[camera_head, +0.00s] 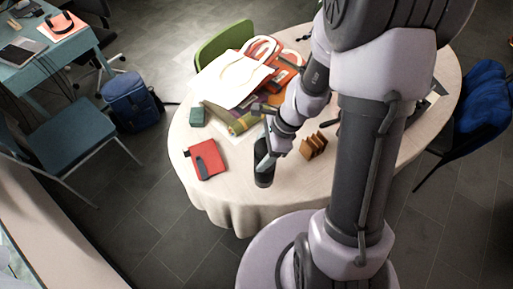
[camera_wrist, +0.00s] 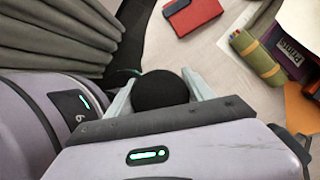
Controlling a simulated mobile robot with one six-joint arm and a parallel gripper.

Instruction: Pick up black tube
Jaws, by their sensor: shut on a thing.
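The black tube (camera_head: 264,178) is near the front edge of the round table (camera_head: 235,196) in the head view. Its dark round end (camera_wrist: 161,91) fills the space between my two fingers in the wrist view. My gripper (camera_head: 265,162) points down at the tube and is shut on it, with one finger on each side in the wrist view (camera_wrist: 160,77). The tube's lower part is hidden in the wrist view. I cannot tell whether it touches the tablecloth.
A red notebook (camera_head: 206,161) with a dark item on it lies left of the tube. A brown slotted holder (camera_head: 313,146) stands to the right. A green-yellow roll (camera_head: 243,123), a green box (camera_head: 197,116) and papers (camera_head: 233,78) lie behind. Bare cloth surrounds the tube.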

